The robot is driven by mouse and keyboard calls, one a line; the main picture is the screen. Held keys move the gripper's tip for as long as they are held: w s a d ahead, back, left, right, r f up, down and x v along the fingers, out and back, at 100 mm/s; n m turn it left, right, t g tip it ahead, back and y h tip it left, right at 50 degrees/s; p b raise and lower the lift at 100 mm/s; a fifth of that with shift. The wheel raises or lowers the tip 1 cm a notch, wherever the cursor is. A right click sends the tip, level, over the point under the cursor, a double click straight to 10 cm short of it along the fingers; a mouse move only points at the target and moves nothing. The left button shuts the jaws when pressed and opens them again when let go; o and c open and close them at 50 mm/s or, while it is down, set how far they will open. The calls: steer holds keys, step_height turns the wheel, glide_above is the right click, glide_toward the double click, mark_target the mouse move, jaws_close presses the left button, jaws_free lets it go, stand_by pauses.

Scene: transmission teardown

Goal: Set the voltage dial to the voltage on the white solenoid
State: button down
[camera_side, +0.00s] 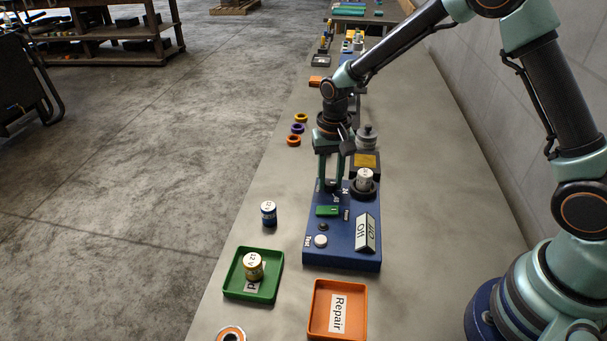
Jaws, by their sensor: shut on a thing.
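The white solenoid (365,178) stands upright in a dark round socket on the blue test box (315,255). Its printed voltage is too small to read surely. My gripper (331,182) points down over the far left part of the box, left of the white solenoid. It is shut on what looks like the voltage dial, which is mostly hidden between the fingers. Small white markings show around that spot, and I cannot tell the dial's setting. A green display (327,211) and a white button (320,241) are nearer on the box.
A gold solenoid (253,266) stands in the green tray (236,290). A blue solenoid (268,214) stands left of the box. The orange Repair tray (320,332) is at the front. Coloured rings (298,128) lie farther back. A white sign (366,234) rises from the box.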

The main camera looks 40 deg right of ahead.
mark_target(330, 182)
steer(key=shift+r, duration=0.1)
steer(key=c, duration=0.6)
jaws_free()
steer(key=shift+r, duration=6)
